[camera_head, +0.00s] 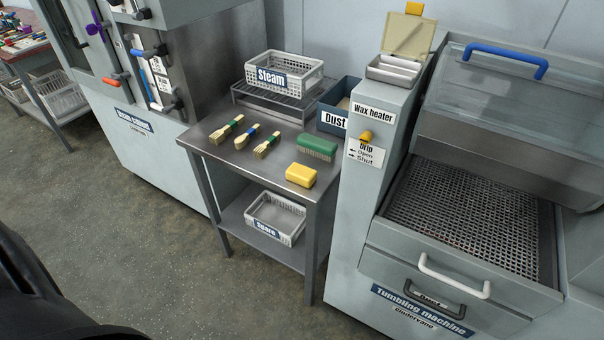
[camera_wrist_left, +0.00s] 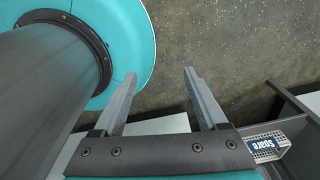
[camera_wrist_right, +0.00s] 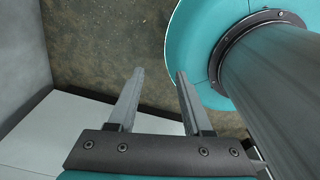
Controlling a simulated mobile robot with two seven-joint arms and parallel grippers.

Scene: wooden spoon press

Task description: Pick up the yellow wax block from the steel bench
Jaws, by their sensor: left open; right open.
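The yellow wax block (camera_head: 301,175) lies on the steel bench (camera_head: 262,184), near its front right corner, in the head view. It is in front of a green brush (camera_head: 317,148) and left of the wax heater. Neither wrist view shows the block. My left gripper (camera_wrist_left: 159,82) is open and empty in the left wrist view, with the floor beyond its fingers. My right gripper (camera_wrist_right: 158,80) is open and empty in the right wrist view, also over the floor. Neither gripper shows in the head view.
Several small brushes (camera_head: 245,137) lie left of the block. Behind are a Steam basket (camera_head: 289,67) on a rack and a blue Dust bin (camera_head: 330,121). The wax heater (camera_head: 358,190) rises close on the right. A Spare basket (camera_head: 274,216) sits on the lower shelf. The bench's front left is clear.

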